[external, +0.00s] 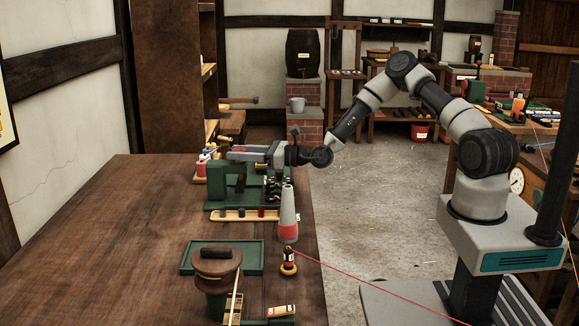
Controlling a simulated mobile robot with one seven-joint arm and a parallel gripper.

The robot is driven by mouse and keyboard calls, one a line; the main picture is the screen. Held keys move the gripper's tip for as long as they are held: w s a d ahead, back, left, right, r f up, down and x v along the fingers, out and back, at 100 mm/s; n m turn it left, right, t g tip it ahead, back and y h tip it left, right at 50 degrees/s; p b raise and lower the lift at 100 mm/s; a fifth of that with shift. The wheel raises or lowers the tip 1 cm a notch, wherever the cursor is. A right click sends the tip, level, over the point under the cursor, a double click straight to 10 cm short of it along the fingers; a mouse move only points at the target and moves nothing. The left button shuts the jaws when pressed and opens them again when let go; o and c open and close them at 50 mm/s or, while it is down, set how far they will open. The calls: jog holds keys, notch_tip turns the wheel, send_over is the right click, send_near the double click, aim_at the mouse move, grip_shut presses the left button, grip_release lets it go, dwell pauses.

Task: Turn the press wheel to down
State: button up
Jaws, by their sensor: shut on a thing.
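The green press (217,182) stands on the wooden bench in the external view, at the bench's right side. My arm reaches in from the right, and my gripper (234,152) lies level at the top of the press. It is shut on the press wheel there. The wheel is mostly hidden by the gripper and is too small to make out, so its turn position cannot be told.
A grey-and-red cone (288,215) stands close in front of the press, near the bench's right edge. A wooden strip (232,216) with small pegs, a green tray (190,258) and a brown-topped post (217,262) are nearer. A red cord (370,288) runs rightward. The bench's left side is clear.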

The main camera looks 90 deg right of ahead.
jog(key=m+h+p, duration=0.1)
jog(key=h+p, duration=0.1)
jog(key=p, duration=0.1)
jog(key=r+m+g+h+p, duration=0.1)
jog(key=p, duration=0.3)
jog(key=shift+a+r+m+h, duration=0.15)
jog(key=shift+a+m+h, duration=0.05)
jog(key=shift+m+h, duration=0.2)
jog(key=m+g+h+p, duration=0.1)
jog(key=p, duration=0.2)
jog(key=m+h+p, duration=0.1)
jog(key=p, duration=0.2)
jog(key=shift+f+g+h, duration=0.3)
jog(key=shift+g, duration=0.1)
jog(key=h+p, duration=0.1)
jog(key=m+g+h+p, duration=0.1)
jog(key=p, duration=0.1)
jog(key=shift+d+f+m, duration=0.15)
jog(key=shift+m, duration=0.15)
jog(key=shift+g+h+p, duration=0.3)
jog(key=shift+g+p, duration=0.1)
jog(key=shift+w, duration=0.1)
jog(key=o, duration=1.1)
jog(key=shift+d, duration=0.1)
jog(key=shift+c, duration=0.2)
jog(key=shift+f, duration=0.1)
